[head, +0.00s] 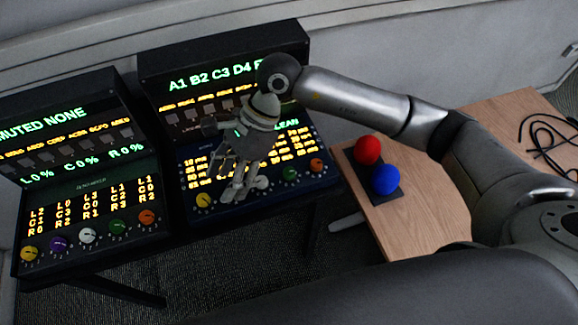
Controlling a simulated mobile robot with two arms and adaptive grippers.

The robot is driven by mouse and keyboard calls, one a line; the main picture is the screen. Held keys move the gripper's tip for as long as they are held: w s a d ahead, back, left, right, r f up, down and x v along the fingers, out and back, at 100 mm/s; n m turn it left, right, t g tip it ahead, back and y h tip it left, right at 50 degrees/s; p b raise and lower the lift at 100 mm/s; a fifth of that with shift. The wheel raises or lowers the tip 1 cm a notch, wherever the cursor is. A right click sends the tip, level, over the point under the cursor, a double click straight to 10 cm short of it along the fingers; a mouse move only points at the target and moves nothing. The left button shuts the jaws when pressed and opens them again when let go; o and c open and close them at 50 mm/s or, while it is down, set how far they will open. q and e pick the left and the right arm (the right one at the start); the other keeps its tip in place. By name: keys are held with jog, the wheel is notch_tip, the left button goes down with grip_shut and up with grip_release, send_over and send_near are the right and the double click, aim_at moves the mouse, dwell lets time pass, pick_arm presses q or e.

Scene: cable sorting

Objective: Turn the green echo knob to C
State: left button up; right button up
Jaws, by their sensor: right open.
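Two green knobs show: one on the left console (118,227), between a white and an orange knob, and one on the right console (290,174), also between a white and an orange knob. Their labels are too small to read, so I cannot tell which is echo or where either points. My right gripper (236,192) hangs open over the right console's knob row, between its yellow knob (204,200) and white knob (261,183). It is left of that console's green knob, and it hides part of the panel. My left gripper is not in view.
The left console's display (60,125) reads "MUTED NONE", with L, C and R at 0%. The right console's upper display (215,78) is partly behind my right arm. A wooden table (430,222) at right holds red (368,149) and blue (386,180) balls and black cable (548,140).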

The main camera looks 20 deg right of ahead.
aim_at(289, 170)
jog(key=w+d+f+t+h, duration=0.1)
jog(key=w+d+h, duration=0.2)
jog(key=d, duration=0.4)
jog(key=w+d+t+h, duration=0.1)
jog(key=w+d+h, duration=0.25)
jog(key=d, duration=0.35)
jog(key=shift+n, duration=0.4)
jog(key=f+p, duration=0.1)
jog(key=f, duration=0.2)
jog(key=f+p, duration=0.1)
jog(key=f, duration=0.2)
jog(key=s+f+p, duration=0.1)
jog(key=f, duration=0.2)
jog(key=shift+s+f, duration=0.1)
jog(key=shift+f, duration=0.75)
jog(key=c, duration=1.1)
jog(key=shift+o, duration=0.2)
